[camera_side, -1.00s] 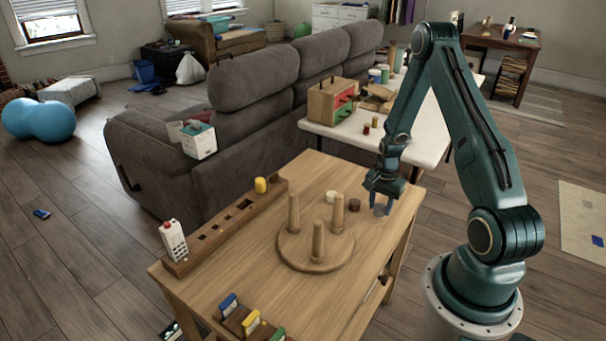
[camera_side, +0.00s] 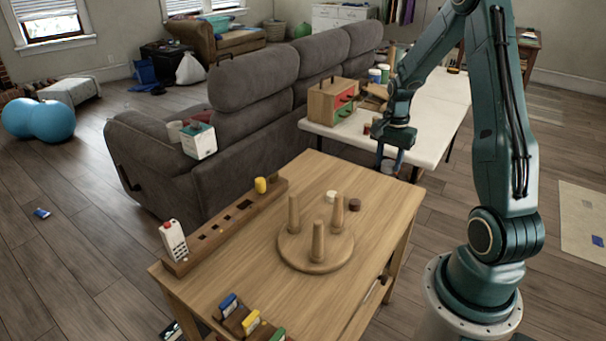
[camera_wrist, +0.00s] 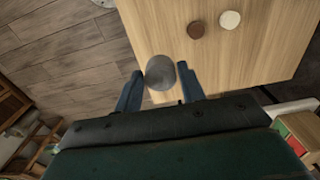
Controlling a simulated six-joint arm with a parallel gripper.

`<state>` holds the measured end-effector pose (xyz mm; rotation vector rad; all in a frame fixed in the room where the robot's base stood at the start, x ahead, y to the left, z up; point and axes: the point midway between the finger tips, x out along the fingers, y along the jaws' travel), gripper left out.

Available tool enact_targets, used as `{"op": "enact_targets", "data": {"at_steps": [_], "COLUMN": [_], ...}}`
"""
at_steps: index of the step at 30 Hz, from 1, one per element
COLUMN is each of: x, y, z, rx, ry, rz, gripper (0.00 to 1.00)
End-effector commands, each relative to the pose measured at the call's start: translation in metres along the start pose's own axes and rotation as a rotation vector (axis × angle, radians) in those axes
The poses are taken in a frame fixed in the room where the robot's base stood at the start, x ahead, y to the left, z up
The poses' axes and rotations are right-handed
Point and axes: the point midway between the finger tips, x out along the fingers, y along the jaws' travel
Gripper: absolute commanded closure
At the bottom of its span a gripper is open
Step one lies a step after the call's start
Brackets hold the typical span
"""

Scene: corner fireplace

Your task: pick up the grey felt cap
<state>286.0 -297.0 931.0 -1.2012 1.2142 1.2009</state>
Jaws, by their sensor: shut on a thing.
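The grey felt cap (camera_wrist: 160,72) is a short grey cylinder. In the wrist view it sits between the two blue fingers of my gripper (camera_wrist: 161,77), which is shut on it. In the side view my gripper (camera_side: 391,158) points down with the cap (camera_side: 388,167) at its tips, held in the air by the far right corner of the wooden table (camera_side: 345,180). The fingers partly hide the cap in the side view.
A round stand with three pegs (camera_side: 316,262) is on the wooden table. A dark brown disc (camera_side: 355,205) and a cream disc (camera_side: 331,197) lie behind it. A slotted wooden rail (camera_side: 225,228) lines the left edge. A white table (camera_side: 436,132) stands behind.

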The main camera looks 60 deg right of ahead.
Motion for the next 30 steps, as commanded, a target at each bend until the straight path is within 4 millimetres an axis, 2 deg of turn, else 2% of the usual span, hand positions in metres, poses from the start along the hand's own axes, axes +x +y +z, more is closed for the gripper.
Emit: {"op": "enact_targets", "data": {"at_steps": [6,23,30], "x": [-0.010,-0.010,-0.011], "y": [0.000,0.000,-0.010], "z": [0.000,0.000,0.006], "rx": [0.000,0.000,-0.040], "ry": [0.001,0.000,0.000], "rz": [-0.001,0.000,0.000], "gripper": [0.79,0.79,0.79]}}
